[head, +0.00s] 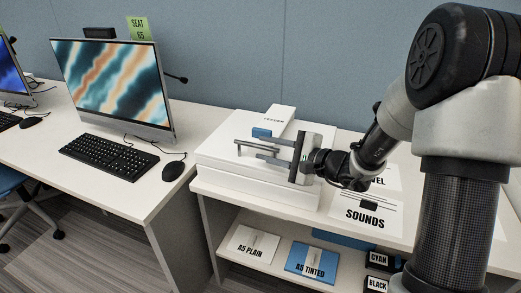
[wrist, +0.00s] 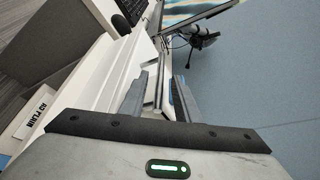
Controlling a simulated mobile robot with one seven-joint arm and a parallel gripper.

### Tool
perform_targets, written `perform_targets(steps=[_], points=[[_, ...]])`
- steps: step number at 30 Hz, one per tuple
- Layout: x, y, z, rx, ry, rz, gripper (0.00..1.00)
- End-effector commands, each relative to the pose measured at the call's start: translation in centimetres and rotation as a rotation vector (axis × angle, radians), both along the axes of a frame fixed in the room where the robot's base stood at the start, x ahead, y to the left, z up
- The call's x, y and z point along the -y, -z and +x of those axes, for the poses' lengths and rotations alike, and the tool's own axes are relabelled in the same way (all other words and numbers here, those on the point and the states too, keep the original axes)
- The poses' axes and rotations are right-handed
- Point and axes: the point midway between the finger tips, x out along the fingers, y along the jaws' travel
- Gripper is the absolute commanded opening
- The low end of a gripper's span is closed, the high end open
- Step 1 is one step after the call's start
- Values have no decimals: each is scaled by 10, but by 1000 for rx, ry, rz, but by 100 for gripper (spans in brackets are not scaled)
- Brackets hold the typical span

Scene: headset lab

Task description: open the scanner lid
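The white scanner (head: 225,160) sits on the white counter with its lid flat and down. A thin grey bar handle (head: 239,147) stands above the lid's top. My gripper (head: 255,147) reaches in from the right, low over the lid, with its fingers pointing left. In the wrist view the handle bar (wrist: 159,88) lies between the two spread fingers (wrist: 160,98), with a gap visible on both sides. My gripper is open around the bar; I cannot tell whether either finger touches it.
A white box with a blue end (head: 279,119) is at the scanner's back. A monitor (head: 112,85), keyboard (head: 108,150) and mouse (head: 173,171) stand on the desk at left. A SOUNDS sheet (head: 366,214) lies right of the scanner. Paper packs (head: 254,243) are on the shelf below.

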Motion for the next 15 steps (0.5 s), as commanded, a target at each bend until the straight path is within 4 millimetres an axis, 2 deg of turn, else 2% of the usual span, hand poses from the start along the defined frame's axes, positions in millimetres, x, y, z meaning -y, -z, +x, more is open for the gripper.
perform_targets(steps=[6, 15], points=[[-18, 5, 15, 0, -1, 1, 29], [-21, 6, 17, 1, 1, 1, 29]])
